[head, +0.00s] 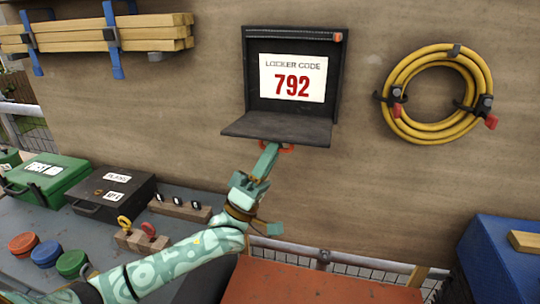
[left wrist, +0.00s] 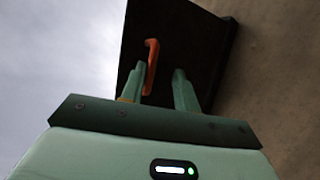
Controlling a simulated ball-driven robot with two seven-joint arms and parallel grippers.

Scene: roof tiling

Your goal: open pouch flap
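The dark pouch (head: 336,75) is on the wooden wall, with its flap (head: 285,128) folded down and sticking out from its lower edge. Inside, a white card (head: 292,78) reads "LOCKER CODE 792". My left gripper (head: 269,155) is just below the flap, fingers pointing up. An orange pull tab (head: 288,149) shows under the flap beside the fingers. In the left wrist view, the flap's dark underside (left wrist: 185,45) fills the area above the fingers. The orange tab (left wrist: 152,62) shows close to the left finger, with a gap to the right finger. My right gripper is out of view.
A coiled yellow hose (head: 437,135) hangs to the right. Timber strips (head: 110,38) are strapped at upper left. A green case (head: 45,175) and a black case (head: 110,200) stand on the bench. A blue box (head: 505,255) stands at lower right.

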